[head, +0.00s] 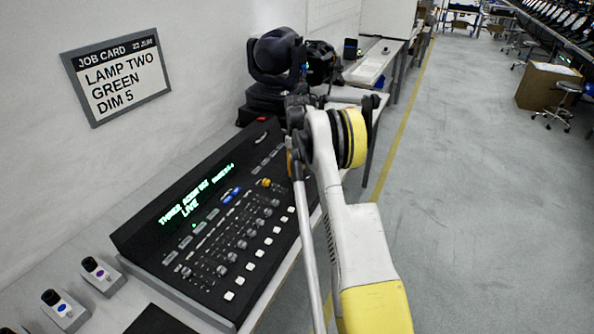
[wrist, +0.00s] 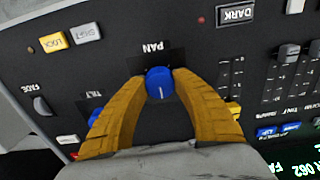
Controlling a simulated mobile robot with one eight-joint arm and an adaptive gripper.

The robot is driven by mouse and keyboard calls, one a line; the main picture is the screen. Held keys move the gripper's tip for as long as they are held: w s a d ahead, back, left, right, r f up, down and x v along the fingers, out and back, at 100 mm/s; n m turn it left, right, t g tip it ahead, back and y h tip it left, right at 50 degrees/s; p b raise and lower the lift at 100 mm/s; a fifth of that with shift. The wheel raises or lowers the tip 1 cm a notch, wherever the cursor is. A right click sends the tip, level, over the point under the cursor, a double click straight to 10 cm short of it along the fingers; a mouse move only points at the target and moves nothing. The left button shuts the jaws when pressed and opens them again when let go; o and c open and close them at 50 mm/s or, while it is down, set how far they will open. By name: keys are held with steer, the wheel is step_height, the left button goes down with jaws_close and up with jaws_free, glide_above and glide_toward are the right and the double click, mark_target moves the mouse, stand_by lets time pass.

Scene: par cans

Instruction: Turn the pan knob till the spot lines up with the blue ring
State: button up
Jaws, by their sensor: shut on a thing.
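The blue pan knob (wrist: 159,83) sits under the PAN label in the wrist view, with a short white pointer line toward the bottom of the picture. My gripper (wrist: 160,80) has its two yellow-brown fingers closed on the knob's sides. The blue tilt knob (wrist: 97,117) is partly hidden by the left finger. In the head view, my arm hides the knob and most of my gripper. I see neither the spot nor the blue ring in either view.
The black lighting console (head: 150,238) lies on the bench along the wall, its display lit green. A dark moving-head lamp (head: 277,52) stands behind it. A job card (head: 118,77) hangs on the wall. The DARK button (wrist: 235,14) is near the pan knob. Open floor lies to the right.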

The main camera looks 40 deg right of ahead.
steer(key=shift+m, duration=0.3)
steer(key=m+p, duration=0.1)
steer(key=m, duration=0.3)
steer(key=m+p, duration=0.1)
steer(key=m, duration=0.4)
stand_by(0.6)
steer(key=o, duration=1.2)
steer(key=shift+o, duration=0.2)
step_height(320, 180, up, 12)
